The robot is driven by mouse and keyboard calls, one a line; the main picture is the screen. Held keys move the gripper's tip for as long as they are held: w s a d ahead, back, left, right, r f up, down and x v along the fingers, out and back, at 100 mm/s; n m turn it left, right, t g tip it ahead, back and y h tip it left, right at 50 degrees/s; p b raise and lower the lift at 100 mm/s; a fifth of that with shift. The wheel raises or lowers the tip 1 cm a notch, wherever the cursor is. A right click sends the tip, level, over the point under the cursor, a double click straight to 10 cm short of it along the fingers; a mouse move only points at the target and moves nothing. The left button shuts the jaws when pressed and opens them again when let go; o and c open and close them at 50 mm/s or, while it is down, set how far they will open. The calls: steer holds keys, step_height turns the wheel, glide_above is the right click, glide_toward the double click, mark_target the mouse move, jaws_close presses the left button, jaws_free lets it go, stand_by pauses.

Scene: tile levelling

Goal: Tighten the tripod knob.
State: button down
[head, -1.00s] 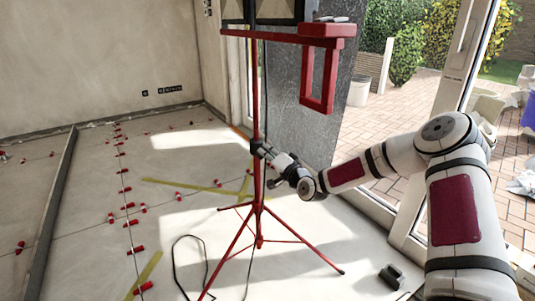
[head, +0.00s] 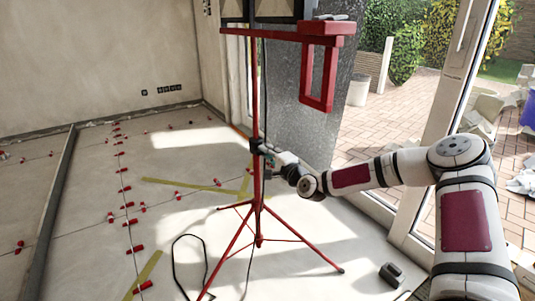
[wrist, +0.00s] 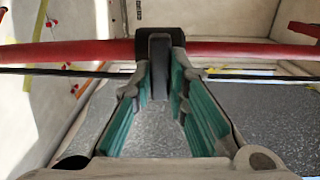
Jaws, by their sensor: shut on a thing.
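The red tripod (head: 257,105) stands upright on its spread legs, with a black clamp collar (head: 256,146) on its column. In the wrist view the red column (wrist: 75,52) runs across the picture, with the black collar around it. The dark tripod knob (wrist: 159,66) sticks out from the collar towards my wrist camera. My gripper (wrist: 160,82) is shut on the knob, a teal-padded finger on each side. In the head view my gripper (head: 269,160) is at the column just below the collar; the knob is hardly visible there.
Lamps (head: 277,10) sit on top of the tripod, and a red frame (head: 318,75) hangs at the upper right. A black cable (head: 174,262) loops on the floor near the legs. A dark small object (head: 391,275) lies at right. Several red tile clips (head: 127,205) dot the floor.

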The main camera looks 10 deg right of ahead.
stand_by(0.3)
steer(key=c, duration=1.6)
jaws_free()
steer(key=shift+o, duration=0.2)
steer(key=v, duration=1.2)
